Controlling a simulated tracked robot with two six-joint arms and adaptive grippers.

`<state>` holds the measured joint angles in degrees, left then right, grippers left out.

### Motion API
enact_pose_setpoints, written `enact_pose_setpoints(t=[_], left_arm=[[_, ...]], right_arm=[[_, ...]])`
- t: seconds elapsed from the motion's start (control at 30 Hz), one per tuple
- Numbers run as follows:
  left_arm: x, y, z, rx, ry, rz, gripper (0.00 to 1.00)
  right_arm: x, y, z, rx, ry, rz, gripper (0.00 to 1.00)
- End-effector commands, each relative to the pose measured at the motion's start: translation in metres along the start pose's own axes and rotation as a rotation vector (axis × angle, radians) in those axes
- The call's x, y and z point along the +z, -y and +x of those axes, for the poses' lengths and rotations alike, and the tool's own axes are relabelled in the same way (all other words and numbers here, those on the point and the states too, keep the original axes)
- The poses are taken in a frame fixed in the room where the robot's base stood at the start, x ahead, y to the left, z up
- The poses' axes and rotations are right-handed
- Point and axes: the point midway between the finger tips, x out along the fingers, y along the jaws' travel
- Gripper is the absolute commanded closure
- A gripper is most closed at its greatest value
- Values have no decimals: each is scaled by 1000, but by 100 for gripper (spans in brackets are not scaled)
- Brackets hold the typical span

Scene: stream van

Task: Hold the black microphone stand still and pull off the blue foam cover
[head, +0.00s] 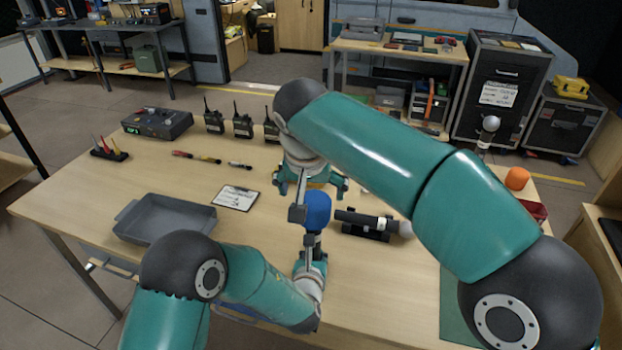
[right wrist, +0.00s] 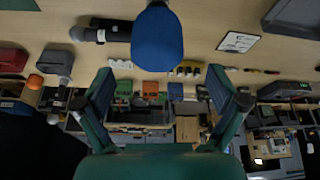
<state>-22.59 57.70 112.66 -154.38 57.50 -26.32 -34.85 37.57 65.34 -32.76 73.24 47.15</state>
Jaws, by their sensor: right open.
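The blue foam cover (head: 317,209) sits upright near the middle of the table in the head view. It also shows at the top centre of the right wrist view (right wrist: 157,40). My right gripper (head: 313,183) is open and empty behind the cover, its fingers spread wide. In the right wrist view the gap between the right fingers (right wrist: 160,92) is empty, with the cover above it and apart from both fingers. My left gripper (head: 313,243) is close below the cover. The stand is mostly hidden there, and I cannot tell whether the left fingers are closed on it.
A dark handheld microphone (head: 365,218) lies in a black cradle right of the cover. A grey tray (head: 165,222) and a clipboard (head: 235,197) are to the left. Radios (head: 243,126) stand behind. An orange foam ball (head: 517,178) sits at the right.

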Motion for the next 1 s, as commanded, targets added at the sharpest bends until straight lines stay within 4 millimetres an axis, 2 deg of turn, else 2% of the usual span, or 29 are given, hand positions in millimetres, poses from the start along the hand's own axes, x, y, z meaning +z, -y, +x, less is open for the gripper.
enact_pose_setpoints(t=[0.03,0.2,0.4,0.8,0.87,1.0], left_arm=[[0,0,0,0,0,0,100],[0,0,0,0,0,0,100],[0,0,0,0,0,0,100],[0,0,0,0,0,0,100],[0,0,0,0,0,0,100],[0,0,0,0,-1,0,100]], right_arm=[[1,-1,12,4,4,-1,4],[0,0,40,2,3,-1,4],[0,0,62,1,1,0,4],[0,0,69,0,0,0,4],[0,0,69,0,0,0,13],[0,0,69,0,0,0,36]])
